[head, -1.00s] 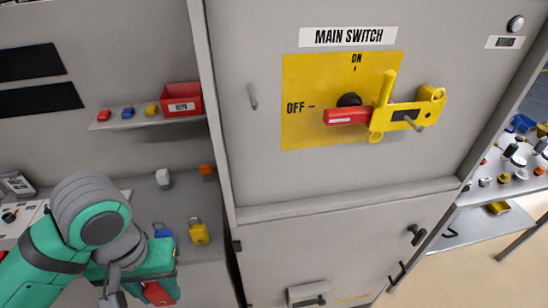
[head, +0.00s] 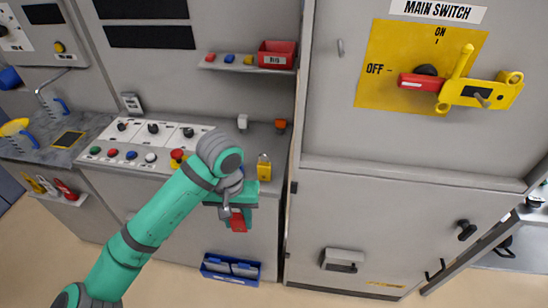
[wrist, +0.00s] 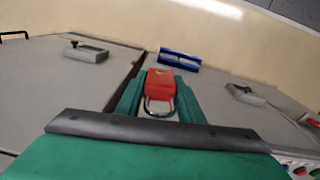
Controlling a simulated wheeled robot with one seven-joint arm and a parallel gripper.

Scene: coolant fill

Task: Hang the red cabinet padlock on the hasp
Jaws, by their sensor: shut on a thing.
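The red padlock (head: 239,221) is in my gripper (head: 236,212), in front of the grey counter and well to the left of the main switch. In the wrist view the red padlock (wrist: 161,82) sits between the green fingers of my gripper (wrist: 158,98), its metal shackle facing the camera. My gripper is shut on it. The yellow hasp (head: 482,92) is on the main switch panel at the upper right, beside the red switch handle (head: 421,82). The handle points to OFF. A pin sticks out of the hasp.
A yellow padlock (head: 264,168) stands on the counter just behind my gripper. A shelf (head: 245,64) above holds small coloured locks and a red bin (head: 277,54). A blue bin (head: 231,269) is low on the front. The cabinet front (head: 400,215) has a protruding box (head: 342,259) and knob.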

